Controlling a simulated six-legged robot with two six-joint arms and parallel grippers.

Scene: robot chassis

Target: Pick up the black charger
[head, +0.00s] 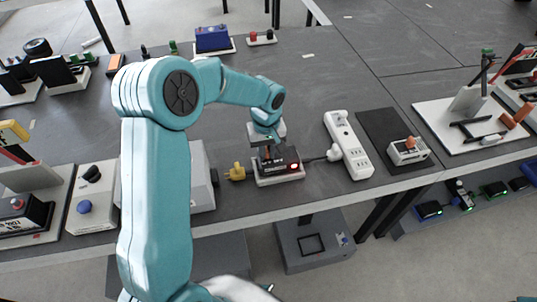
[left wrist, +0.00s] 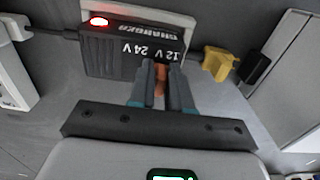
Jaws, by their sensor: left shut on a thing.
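The black charger (head: 282,159) sits at a white stand (head: 279,180) near the table's front edge, its red light lit. In the left wrist view the charger (left wrist: 125,52) shows its "12V 24V" lettering upside down, with the stand (left wrist: 168,18) behind it. My left gripper (head: 267,150) reaches down onto the charger from above. In the left wrist view its fingers (left wrist: 161,84) are closed at the charger's near side, with a small orange-brown piece between them. Whether the charger is lifted off the stand cannot be told. My right gripper is not in view.
A cable runs from the charger to a white power strip (head: 349,146) on the right. A yellow plug (head: 236,172) lies close on the left, beside a white box (head: 200,176). A dark mat (head: 381,124) holds a small white device (head: 408,152). The table behind is mostly clear.

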